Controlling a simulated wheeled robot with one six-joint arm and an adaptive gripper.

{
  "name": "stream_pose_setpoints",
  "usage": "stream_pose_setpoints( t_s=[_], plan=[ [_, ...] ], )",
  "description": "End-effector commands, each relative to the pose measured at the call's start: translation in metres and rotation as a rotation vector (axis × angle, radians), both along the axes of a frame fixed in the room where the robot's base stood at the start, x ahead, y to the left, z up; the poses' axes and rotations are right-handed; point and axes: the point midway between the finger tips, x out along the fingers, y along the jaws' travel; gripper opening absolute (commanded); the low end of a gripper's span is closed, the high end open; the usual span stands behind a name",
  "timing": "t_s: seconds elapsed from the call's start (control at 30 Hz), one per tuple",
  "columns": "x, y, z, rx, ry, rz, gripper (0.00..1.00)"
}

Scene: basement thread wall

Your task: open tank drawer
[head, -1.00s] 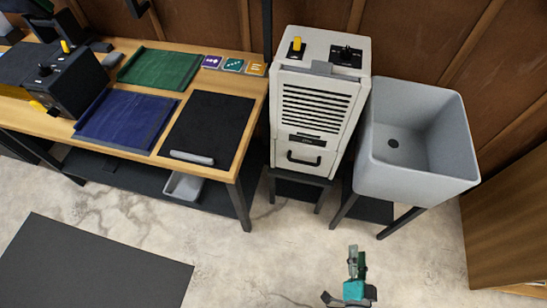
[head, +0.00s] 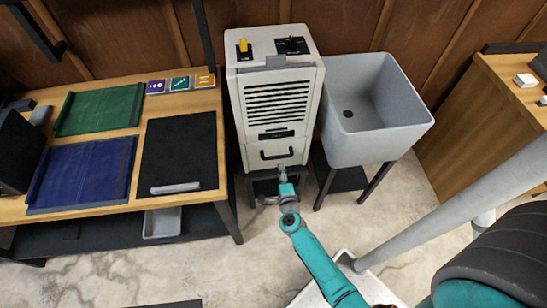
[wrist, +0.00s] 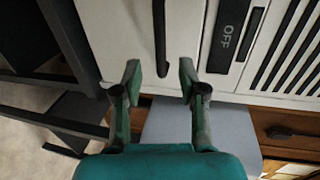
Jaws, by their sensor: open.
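The tank drawer (head: 252,158) is the low front panel of the pale cabinet unit (head: 317,85). It looks shut, flush with the front, and carries a dark bar handle (head: 277,154). In the wrist view the drawer front (wrist: 115,30) appears turned sideways, with the handle (wrist: 160,38) running down from the top edge. My gripper (head: 281,177) is just below and in front of the handle. In the wrist view my gripper (wrist: 158,78) is open, its green fingers apart with nothing between them. The handle's end lies just ahead of the gap, between the two fingertips in the picture.
A grey basin (head: 412,128) on legs stands right of the unit. A wooden table (head: 215,100) with a black mat (head: 185,150) and blue and green mats stands left. A wooden cabinet (head: 470,130) is at the right. An "OFF" label (wrist: 228,35) sits above the drawer.

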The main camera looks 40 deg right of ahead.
Motion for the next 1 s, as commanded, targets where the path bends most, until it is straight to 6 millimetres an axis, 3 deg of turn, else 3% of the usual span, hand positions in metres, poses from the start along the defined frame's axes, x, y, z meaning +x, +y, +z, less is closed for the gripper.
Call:
stream_pose_setpoints(
  t_s=[0.3,0.5,0.93,0.97,1.0],
  plan=[
    [0.046,-0.031,-0.010,-0.002,0.000,0.000,0.41],
    [0.063,-0.043,-0.015,-0.003,0.001,0.001,0.41],
    [0.070,-0.047,-0.018,-0.001,0.001,0.001,0.41],
    [0.070,-0.047,-0.018,-0.001,0.001,0.001,0.39],
    [0.070,-0.047,-0.018,-0.001,0.001,0.001,0.29]
  ],
)
